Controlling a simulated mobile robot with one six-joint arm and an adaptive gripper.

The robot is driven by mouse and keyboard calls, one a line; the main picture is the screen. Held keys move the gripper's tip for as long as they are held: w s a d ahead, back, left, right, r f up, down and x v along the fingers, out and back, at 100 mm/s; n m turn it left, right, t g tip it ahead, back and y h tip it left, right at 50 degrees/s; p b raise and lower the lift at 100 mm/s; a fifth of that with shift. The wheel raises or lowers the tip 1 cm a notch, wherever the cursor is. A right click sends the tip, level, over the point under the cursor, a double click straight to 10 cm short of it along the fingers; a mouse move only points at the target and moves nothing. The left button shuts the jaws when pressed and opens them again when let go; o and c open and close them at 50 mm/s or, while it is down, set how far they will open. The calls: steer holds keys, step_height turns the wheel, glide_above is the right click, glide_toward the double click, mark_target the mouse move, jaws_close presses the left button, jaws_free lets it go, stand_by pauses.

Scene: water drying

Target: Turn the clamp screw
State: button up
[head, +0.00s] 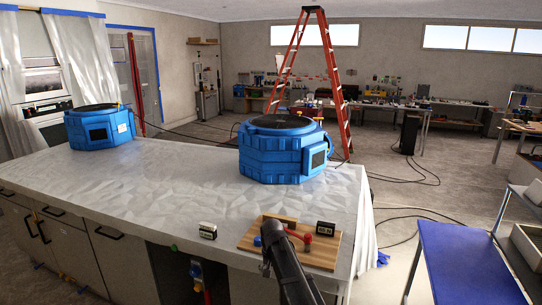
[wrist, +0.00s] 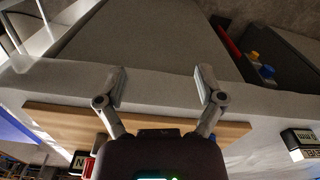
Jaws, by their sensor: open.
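A wooden board (head: 322,252) lies on the covered counter's near right corner. On it are a red part (head: 296,234) that may be the clamp or its screw, and a blue knob (head: 257,241). No clamp screw can be made out for certain. My gripper (wrist: 161,85) is open and empty in the wrist view, its fingers apart over the counter's edge, with the board (wrist: 60,122) behind them. A small part of something red (wrist: 89,166) shows beside my gripper's body. In the head view my dark arm hides part of the board.
Small black-and-white labelled blocks (head: 208,231) (head: 326,228) stand by and on the board. Two blue drying machines (head: 283,155) (head: 98,130) stand on the counter. A blue-topped table (head: 462,262) is at right. Blue and yellow parts (wrist: 262,66) show below the counter edge.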

steer(key=s+d+n, duration=0.1)
steer(key=s+d, duration=1.5)
steer(key=s, duration=0.5)
steer(key=shift+s+d, duration=0.3)
steer(key=shift+d, duration=0.1)
stand_by(0.4)
stand_by(1.1)
